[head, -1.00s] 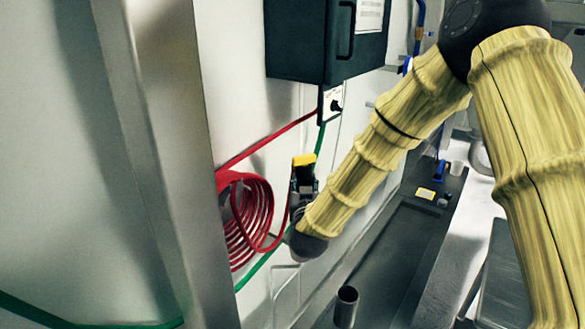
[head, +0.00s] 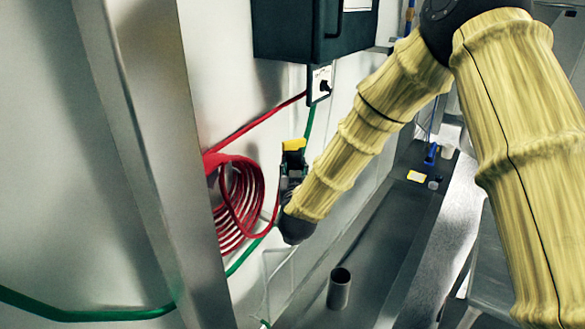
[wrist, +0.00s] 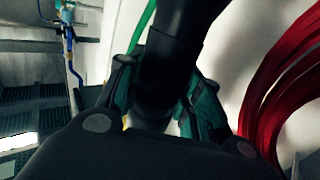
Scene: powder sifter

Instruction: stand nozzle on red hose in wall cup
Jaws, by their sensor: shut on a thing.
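The red hose (head: 239,195) hangs coiled on the wall, with one line running up right to a switch plate. My gripper (head: 292,168) is just right of the coil, shut on a dark thing with a yellow top (head: 294,145), which seems to be the nozzle. In the wrist view a thick black cylinder (wrist: 170,65) stands between my fingers (wrist: 160,110); its lower end is hidden. A grey metal cup (head: 339,289), open at the top, is below and right of my gripper, apart from it. How it is fixed cannot be told.
A steel post (head: 150,160) stands at left. A dark cabinet (head: 310,30) hangs above, over the switch plate (head: 320,84). A green hose (head: 90,314) runs along the wall. A dark bench (head: 385,240) lies at right with small items at its far end.

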